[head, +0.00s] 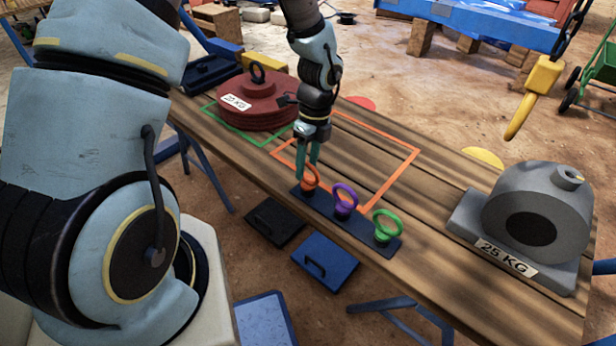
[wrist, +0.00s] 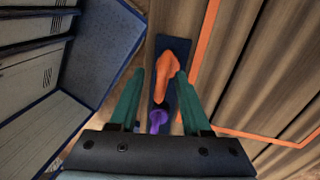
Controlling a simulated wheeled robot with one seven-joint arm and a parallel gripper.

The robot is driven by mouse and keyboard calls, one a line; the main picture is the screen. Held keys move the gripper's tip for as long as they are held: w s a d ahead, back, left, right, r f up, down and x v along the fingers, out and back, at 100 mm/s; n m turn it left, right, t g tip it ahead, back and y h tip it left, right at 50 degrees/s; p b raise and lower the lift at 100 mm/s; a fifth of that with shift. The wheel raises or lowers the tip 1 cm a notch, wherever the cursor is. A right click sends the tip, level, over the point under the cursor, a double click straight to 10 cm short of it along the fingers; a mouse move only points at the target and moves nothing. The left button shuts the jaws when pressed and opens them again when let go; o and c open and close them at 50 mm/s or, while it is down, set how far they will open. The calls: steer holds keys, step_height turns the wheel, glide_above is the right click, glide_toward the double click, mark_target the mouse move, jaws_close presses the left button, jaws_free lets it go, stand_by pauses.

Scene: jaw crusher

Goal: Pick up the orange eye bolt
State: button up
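The orange eye bolt (head: 310,180) stands at the left end of a dark rack on the wooden table, and it shows between the fingers in the wrist view (wrist: 166,70). A purple eye bolt (head: 345,197) and a green eye bolt (head: 386,224) stand beside it on the rack (head: 365,232). My gripper (head: 308,170) points down over the orange eye bolt. In the wrist view its green fingers (wrist: 160,82) are apart, one on each side of the orange bolt, with gaps visible. I cannot tell exactly how low the fingertips are relative to the ring.
A dark red 25 KG weight (head: 268,105) sits inside a green outline at the table's far left. A grey 25 KG weight (head: 540,222) sits at the right. The orange outlined square (head: 398,178) behind the rack is empty. A yellow hook block (head: 534,95) hangs at the upper right.

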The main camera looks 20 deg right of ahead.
jaws_close()
stand_by(1.2)
